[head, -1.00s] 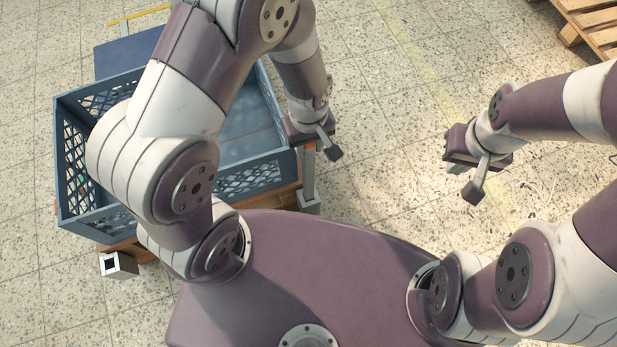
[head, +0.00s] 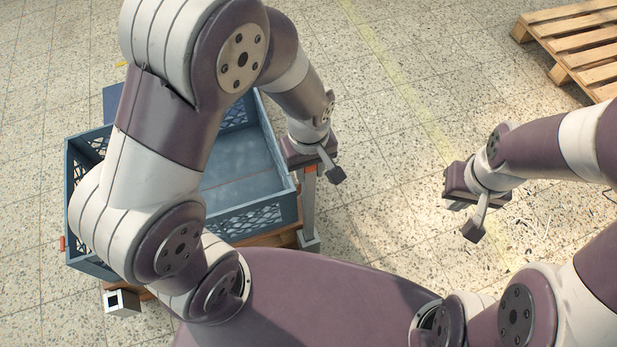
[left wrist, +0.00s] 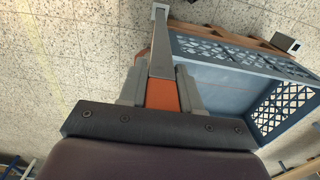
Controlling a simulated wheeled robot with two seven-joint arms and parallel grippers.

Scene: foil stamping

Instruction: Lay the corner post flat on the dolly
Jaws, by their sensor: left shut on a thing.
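The corner post (head: 308,208) is a grey square bar with an orange band, standing roughly upright at the crate's near right corner. My left gripper (head: 309,168) is shut on its upper end. In the left wrist view the post (left wrist: 160,45) runs away from the fingers (left wrist: 161,92), which close around the orange part. The post's far end has a wider grey foot; whether it touches the floor is unclear. The wooden dolly (head: 286,236) shows under the crate, mostly hidden. My right gripper (head: 466,212) hangs empty over the floor at right; its opening is not clear.
A blue-grey lattice crate (head: 245,218) covers the dolly. A square metal piece (head: 122,303) shows at its near left corner. A blue panel (head: 112,110) lies behind, partly hidden. A wooden pallet (head: 580,50) lies at far right. The tiled floor between is mostly clear.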

